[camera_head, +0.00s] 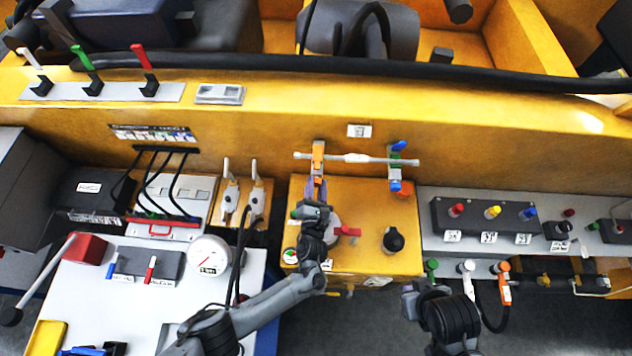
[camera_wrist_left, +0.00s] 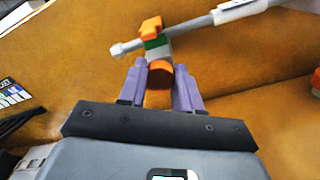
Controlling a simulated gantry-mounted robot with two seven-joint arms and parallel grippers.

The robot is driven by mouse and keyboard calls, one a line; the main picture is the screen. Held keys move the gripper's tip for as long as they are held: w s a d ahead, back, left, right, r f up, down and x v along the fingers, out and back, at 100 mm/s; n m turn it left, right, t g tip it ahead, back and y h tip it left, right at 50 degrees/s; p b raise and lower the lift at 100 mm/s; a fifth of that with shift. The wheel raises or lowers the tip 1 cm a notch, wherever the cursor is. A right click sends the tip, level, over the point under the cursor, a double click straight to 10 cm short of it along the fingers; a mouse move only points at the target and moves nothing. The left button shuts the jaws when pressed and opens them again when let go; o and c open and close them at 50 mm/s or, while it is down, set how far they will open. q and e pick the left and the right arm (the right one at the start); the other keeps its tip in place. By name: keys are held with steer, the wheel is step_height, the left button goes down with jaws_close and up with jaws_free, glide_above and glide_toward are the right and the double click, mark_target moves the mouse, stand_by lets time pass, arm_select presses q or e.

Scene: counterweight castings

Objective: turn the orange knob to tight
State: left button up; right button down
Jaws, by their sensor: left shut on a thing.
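The orange knob (camera_wrist_left: 160,77) sits below a clamp with a green band and an orange top (camera_wrist_left: 151,27) on a grey rod. In the head view the orange knob and clamp (camera_head: 318,150) show at the rod's left part. My left gripper (camera_wrist_left: 160,85) has its two purple fingers on either side of the knob and is shut on it. In the head view the left gripper (camera_head: 316,182) reaches up to the clamp, and its fingers hide part of the knob. Any tight marking is not readable.
The grey rod (camera_head: 357,157) runs across the yellow panel, with a blue-handled clamp (camera_head: 397,160) at its right. A red lever (camera_head: 347,231) and a black knob (camera_head: 393,239) are close to my left wrist. Black hoses (camera_head: 160,183) lie to the left.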

arm_select(q)
steer(key=m+p, duration=0.1)
steer(key=m, duration=0.2)
steer(key=shift+r, duration=0.1)
steer(key=shift+m+p, duration=0.4)
steer(key=shift+m, duration=0.5)
steer(key=m, duration=0.5)
steer(key=shift+w, duration=0.1)
steer(key=shift+f+m, duration=0.2)
steer(key=shift+m, duration=0.7)
steer(key=o, duration=1)
steer(key=shift+o, duration=0.2)
steer(key=shift+d, duration=0.1)
